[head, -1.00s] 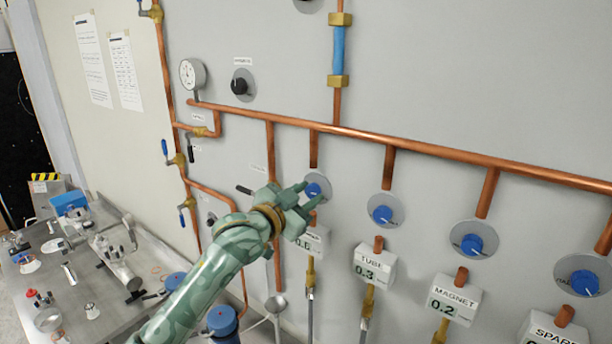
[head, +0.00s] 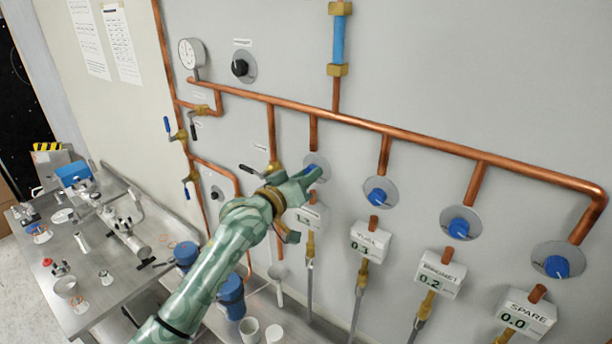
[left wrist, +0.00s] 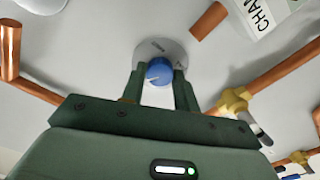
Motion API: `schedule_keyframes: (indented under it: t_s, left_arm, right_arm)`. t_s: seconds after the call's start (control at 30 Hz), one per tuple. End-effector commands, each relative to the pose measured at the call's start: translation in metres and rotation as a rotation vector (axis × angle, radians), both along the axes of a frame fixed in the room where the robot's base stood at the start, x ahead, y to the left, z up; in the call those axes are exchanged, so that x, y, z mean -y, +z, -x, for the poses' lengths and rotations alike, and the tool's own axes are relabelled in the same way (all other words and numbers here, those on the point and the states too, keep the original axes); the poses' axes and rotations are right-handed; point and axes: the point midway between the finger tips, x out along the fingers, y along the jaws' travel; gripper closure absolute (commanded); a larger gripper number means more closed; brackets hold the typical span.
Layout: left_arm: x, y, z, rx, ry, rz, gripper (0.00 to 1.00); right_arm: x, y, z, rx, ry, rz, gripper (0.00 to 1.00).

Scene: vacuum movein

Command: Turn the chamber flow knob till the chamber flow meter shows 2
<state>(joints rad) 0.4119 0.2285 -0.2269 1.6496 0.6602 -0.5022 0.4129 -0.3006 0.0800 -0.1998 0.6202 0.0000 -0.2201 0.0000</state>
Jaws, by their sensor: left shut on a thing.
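The blue chamber flow knob (head: 311,168) sits on a round grey plate at the left end of a row of similar knobs, mostly hidden by my gripper in the head view. In the left wrist view the knob (left wrist: 159,72) is between the two fingers, its white pointer line visible. My left gripper (head: 304,180) is shut on it. The chamber flow meter (head: 304,218) is the white box below it; its reading starts with 1, and the digit after the point is unclear. A label starting "CHAM" shows on the meter (left wrist: 258,12) in the left wrist view. My right gripper is not in view.
More blue knobs with meters, tube (head: 370,240), magnet (head: 438,272) and spare (head: 525,312), run to the right. A copper pipe (head: 400,132) crosses above. A steel bench (head: 125,290) with small parts stands at the left.

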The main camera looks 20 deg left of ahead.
Motion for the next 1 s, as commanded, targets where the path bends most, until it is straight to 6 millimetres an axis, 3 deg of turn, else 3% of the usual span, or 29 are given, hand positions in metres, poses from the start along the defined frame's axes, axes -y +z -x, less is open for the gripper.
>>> schedule_keyframes:
  t_s: [0.33,0.87,0.9,0.97,1.0]
  left_arm:
    - [0.0001,-0.0012,0.0001,-0.051,0.000,0.134,0.93]
    - [-0.0003,-0.0010,0.0001,-0.060,0.001,0.156,0.93]
    - [-0.0003,-0.0010,0.0001,-0.060,0.001,0.156,0.67]
    - [-0.0003,-0.0010,0.0000,-0.060,0.001,0.156,0.50]
    - [-0.0003,-0.0009,0.0000,-0.060,0.001,0.156,0.48]
  right_arm:
    - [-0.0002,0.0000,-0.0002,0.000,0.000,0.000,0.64]
    - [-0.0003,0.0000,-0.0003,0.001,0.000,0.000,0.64]
    - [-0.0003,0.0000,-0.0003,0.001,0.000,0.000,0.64]
    - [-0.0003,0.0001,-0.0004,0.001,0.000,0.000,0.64]
    - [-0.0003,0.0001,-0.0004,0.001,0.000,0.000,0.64]
